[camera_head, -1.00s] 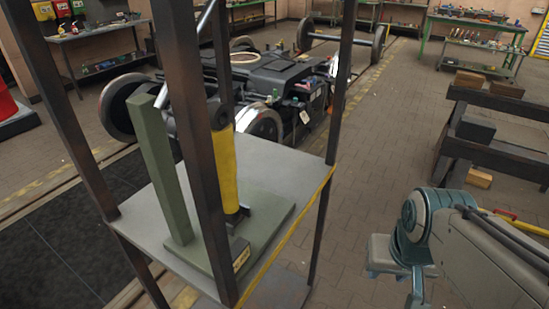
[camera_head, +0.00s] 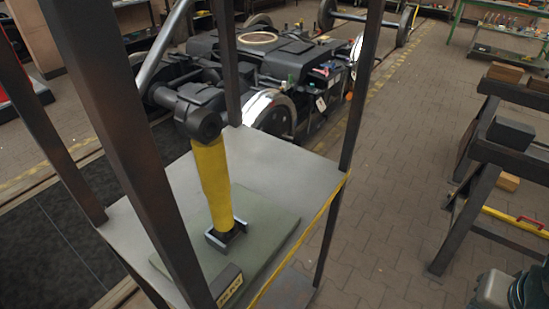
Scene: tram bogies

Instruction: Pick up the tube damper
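The tube damper (camera_head: 212,185) is a yellow tube with a dark upper end, left of centre. It stands nearly upright, its foot in a small metal bracket (camera_head: 226,236) on a green base plate (camera_head: 262,222). The plate lies on the grey shelf (camera_head: 285,158) of a rack with dark posts. A dark round fitting (camera_head: 203,124) is at the tube's top; how it joins the metal rod behind it is unclear. Only a small teal and grey piece of my arm shows in the bottom right corner. My gripper is out of view.
Dark rack posts (camera_head: 125,150) (camera_head: 360,90) frame the shelf and partly block the view. A bogie (camera_head: 275,65) stands behind. A dark trestle (camera_head: 500,150) with wooden blocks is at right. The paved floor (camera_head: 400,170) between rack and trestle is clear.

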